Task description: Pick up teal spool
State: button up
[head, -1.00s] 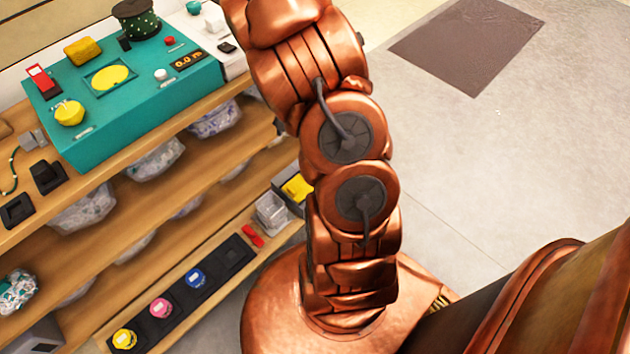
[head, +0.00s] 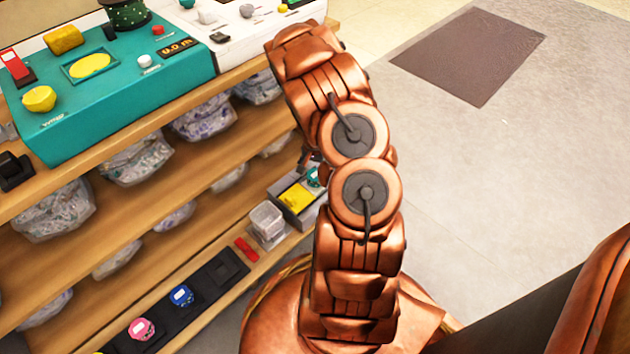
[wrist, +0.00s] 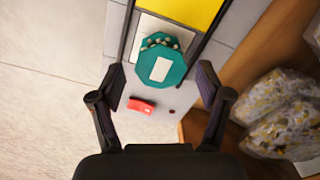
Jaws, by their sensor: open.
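The teal spool (wrist: 175,74) shows in the wrist view, with a pale rectangular patch on its face. It rests on a light surface beside a yellow panel (wrist: 185,10). My gripper (wrist: 161,72) is open, with one dark finger on each side of the spool in the picture; I cannot tell how far above it they are. No contact shows. In the head view a small teal piece, likely the spool (head: 314,178), peeks out beside my arm at the grey and yellow bin. My arm hides most of that spot and the gripper there.
A small red object (wrist: 141,106) lies near the spool. A wooden shelf with bagged goods (wrist: 285,100) stands close on the right in the wrist view. A clear container (head: 267,222) stands beside the grey and yellow bin (head: 298,195). Open floor (head: 510,180) lies to the right.

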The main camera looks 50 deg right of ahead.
aim_at(315, 175)
notch_tip(315, 175, down, 5)
jog(key=shift+r+b, duration=0.1)
jog(key=shift+b, duration=1.1)
jog(key=shift+d+r, duration=0.1)
jog(key=c, duration=1.2)
jog(key=shift+o, duration=0.2)
